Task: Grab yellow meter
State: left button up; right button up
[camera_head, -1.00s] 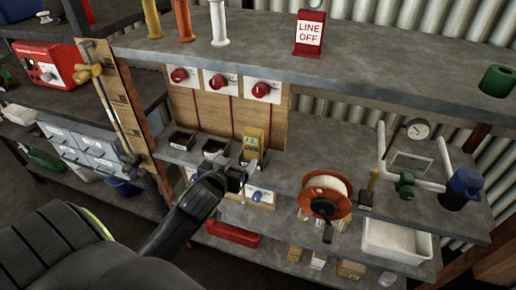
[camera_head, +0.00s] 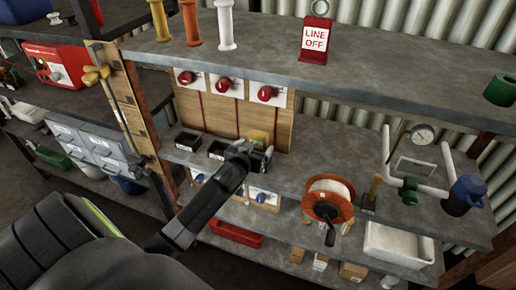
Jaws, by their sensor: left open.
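The yellow meter (camera_head: 258,136) stands on the middle shelf, against the wooden panel with the red knobs. Only its upper part shows; my left gripper hides the rest. My left gripper (camera_head: 261,156) is open and right in front of the meter, its fingers at the meter's lower part. I cannot tell whether the fingers touch it or stand around it. My right gripper is not in view.
Small black bins (camera_head: 188,141) stand left of the meter. An orange cable reel (camera_head: 328,200) and white pipework with a gauge (camera_head: 423,134) are to the right. The upper shelf (camera_head: 270,48) overhangs the panel, with a LINE OFF sign (camera_head: 316,37) on it.

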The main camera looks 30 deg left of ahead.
aim_at(256, 148)
pick_arm(q)
jog(key=x, duration=0.3)
jog(key=shift+d+f+p, duration=0.25)
jog(key=shift+p, duration=0.05)
jog(key=shift+w+a+f, duration=0.2)
jog(key=shift+w+f, duration=0.05)
jog(key=shift+w, duration=0.4)
jog(key=shift+c, duration=0.3)
jog(key=c, duration=1.2)
